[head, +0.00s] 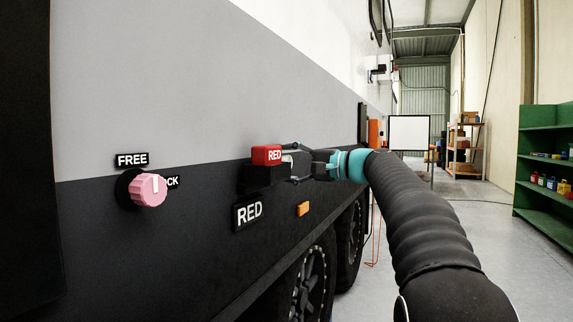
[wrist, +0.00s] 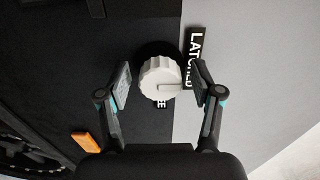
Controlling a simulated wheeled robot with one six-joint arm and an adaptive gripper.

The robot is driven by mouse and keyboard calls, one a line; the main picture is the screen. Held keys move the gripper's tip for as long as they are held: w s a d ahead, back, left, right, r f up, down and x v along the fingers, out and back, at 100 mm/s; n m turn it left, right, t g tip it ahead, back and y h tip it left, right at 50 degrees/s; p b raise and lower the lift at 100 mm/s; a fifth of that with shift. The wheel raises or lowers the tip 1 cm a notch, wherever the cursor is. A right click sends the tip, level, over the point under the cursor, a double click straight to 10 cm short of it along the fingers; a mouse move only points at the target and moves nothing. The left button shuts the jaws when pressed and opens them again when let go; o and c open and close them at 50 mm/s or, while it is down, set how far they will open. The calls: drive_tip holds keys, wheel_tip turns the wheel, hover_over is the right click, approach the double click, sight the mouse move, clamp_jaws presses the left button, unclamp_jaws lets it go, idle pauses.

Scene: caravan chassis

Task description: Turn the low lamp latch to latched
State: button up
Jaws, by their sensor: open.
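The lamp latch shows in the wrist view as a pale grey ribbed knob (wrist: 157,75) on the dark panel. A "LATCHED" label (wrist: 194,55) is at its upper right. A second label, mostly hidden, shows only "EE" below the knob. A pale bar on the knob's face points right in the picture. My gripper (wrist: 162,72) is open, with one finger on each side of the knob and visible gaps. I cannot tell how deep the fingers reach. In the head view my gripper (head: 290,164) is partly behind a red block, and the latch is hidden.
A pink knob (head: 148,190) with a "FREE" label is further left. An orange marker (head: 303,209) and wheels are below.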

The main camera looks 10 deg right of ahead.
drive_tip(key=v, duration=1.2)
drive_tip(key=w+d+f+m+h, duration=0.25)
drive_tip(key=f+h, duration=0.25)
drive_tip(key=f, duration=0.7)
drive_tip(key=s+a+f+g+h+p, duration=0.1)
drive_tip(key=s+f+g+h, duration=0.1)
drive_tip(key=s+f, duration=0.3)
drive_tip(key=s+f+g+h, duration=0.1)
drive_tip(key=s+f+h, duration=0.15)
drive_tip(key=f, duration=0.45)
drive_tip(key=s+a+f+n+g+h+p, duration=0.1)
drive_tip(key=s+a+f+n+h, duration=0.15)
drive_tip(key=s, duration=0.45)
drive_tip(key=s+a+f+n+g+h+p, duration=0.1)
drive_tip(key=s+a+f+n, duration=0.1)
drive_tip(key=s+f, duration=0.35)
drive_tip(key=s+a+f+n+g+h+p, duration=0.1)
drive_tip(key=s+a+f+n, duration=0.1)
drive_tip(key=s, duration=0.6)
drive_tip(key=s+a+r+n+t+p, duration=0.1)
drive_tip(key=s+a+r+n+p, duration=0.1)
drive_tip(key=s, duration=0.6)
drive_tip(key=shift+a+n+h, duration=0.3)
drive_tip(key=shift+a+n, duration=0.2)
drive_tip(key=shift+a, duration=0.85)
